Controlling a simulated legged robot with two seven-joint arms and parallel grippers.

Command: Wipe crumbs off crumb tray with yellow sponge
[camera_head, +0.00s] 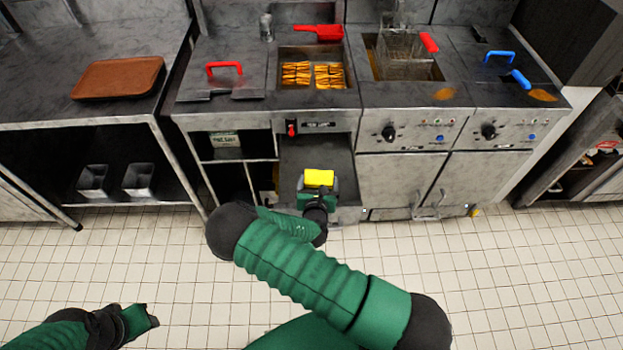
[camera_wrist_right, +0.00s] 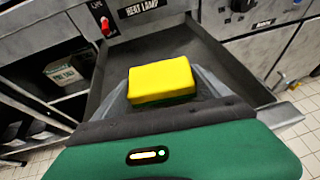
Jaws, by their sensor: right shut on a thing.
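The yellow sponge (camera_head: 319,178) is held between the fingers of my right gripper (camera_head: 318,186). In the right wrist view the sponge (camera_wrist_right: 161,80) shows its yellow top and a thin dark green underside. The dark grey crumb tray (camera_head: 302,150) is beneath the heat lamp front, and the sponge is over its near part. In the wrist view the tray (camera_wrist_right: 160,45) spreads out behind the sponge. I cannot tell whether the sponge touches it, and I make out no crumbs. My left gripper (camera_head: 146,318) is low at the left, over the floor; its fingers are unclear.
Fries (camera_head: 328,76) lie in a bay above the tray. A red scoop (camera_head: 318,32) and a fryer basket (camera_head: 399,48) are on the counter. A brown board (camera_head: 118,77) lies on the left table. Cabinet doors (camera_head: 400,185) flank the tray on the right.

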